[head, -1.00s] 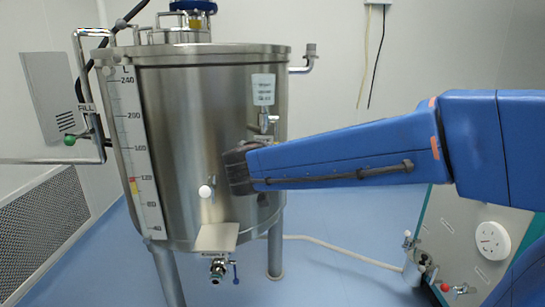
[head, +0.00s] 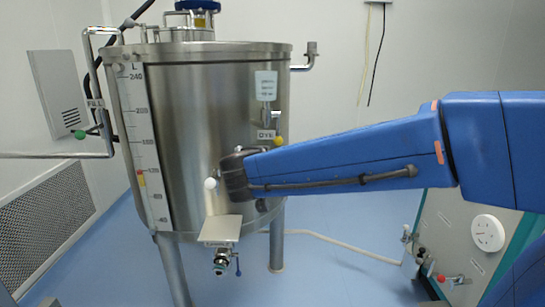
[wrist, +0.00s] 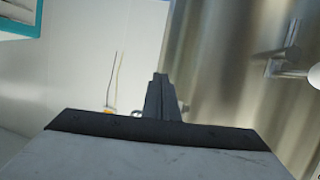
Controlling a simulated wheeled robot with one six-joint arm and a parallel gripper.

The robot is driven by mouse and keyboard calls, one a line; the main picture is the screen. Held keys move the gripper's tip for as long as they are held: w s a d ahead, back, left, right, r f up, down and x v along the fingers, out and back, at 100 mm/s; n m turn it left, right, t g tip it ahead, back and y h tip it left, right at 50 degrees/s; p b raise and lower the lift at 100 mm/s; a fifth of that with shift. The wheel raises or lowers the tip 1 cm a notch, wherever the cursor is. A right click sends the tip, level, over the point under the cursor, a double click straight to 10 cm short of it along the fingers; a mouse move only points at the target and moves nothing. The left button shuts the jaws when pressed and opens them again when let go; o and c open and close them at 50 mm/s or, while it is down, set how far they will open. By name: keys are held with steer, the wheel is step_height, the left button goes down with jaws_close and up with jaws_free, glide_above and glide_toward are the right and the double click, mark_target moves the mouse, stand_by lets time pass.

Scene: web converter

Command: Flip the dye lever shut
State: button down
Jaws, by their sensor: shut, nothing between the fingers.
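The dye lever (head: 278,141) has a yellow knob and sits beside the DYE label (head: 266,134) on the right side of the steel tank (head: 180,130). Its thin handle stands roughly upright under a small measuring cup (head: 265,86). My gripper (head: 233,176) is in front of the tank, below and left of the yellow knob. My forearm passes just under the knob, and the fingertips are hidden in the head view. In the wrist view my gripper (wrist: 160,80) is shut and empty. A small yellow spot (wrist: 108,111) shows left of the fingers; I cannot tell whether it is the knob.
A white-knobbed lever (head: 210,184) is close left of my gripper, above a small metal shelf (head: 221,228). A bottom outlet valve (head: 221,264) hangs below it. The green-knobbed FILL pipe (head: 80,134) is at the left.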

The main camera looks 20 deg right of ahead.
steer(key=s+a+f, duration=0.1)
steer(key=s+a, duration=0.3)
steer(key=s, duration=0.4)
steer(key=shift+f, duration=0.4)
steer(key=shift+w, duration=0.1)
steer(key=s+d+f+n+g, duration=0.1)
steer(key=s+d+f+g, duration=0.2)
steer(key=s+d+f, duration=0.4)
steer(key=s+d+f+n+g, duration=0.1)
steer(key=s+d+f+g, duration=0.25)
steer(key=d, duration=0.45)
steer(key=s+a+f+n+g+y, duration=0.1)
steer(key=s+f+y, duration=0.1)
steer(key=s, duration=0.4)
steer(key=s+f+n+y, duration=0.1)
steer(key=s+f+y, duration=0.1)
steer(key=s+y, duration=0.2)
steer(key=shift+s+a+f+n+g+y, duration=0.3)
steer(key=shift+s+a+f+n+g, duration=0.1)
steer(key=shift+s, duration=0.8)
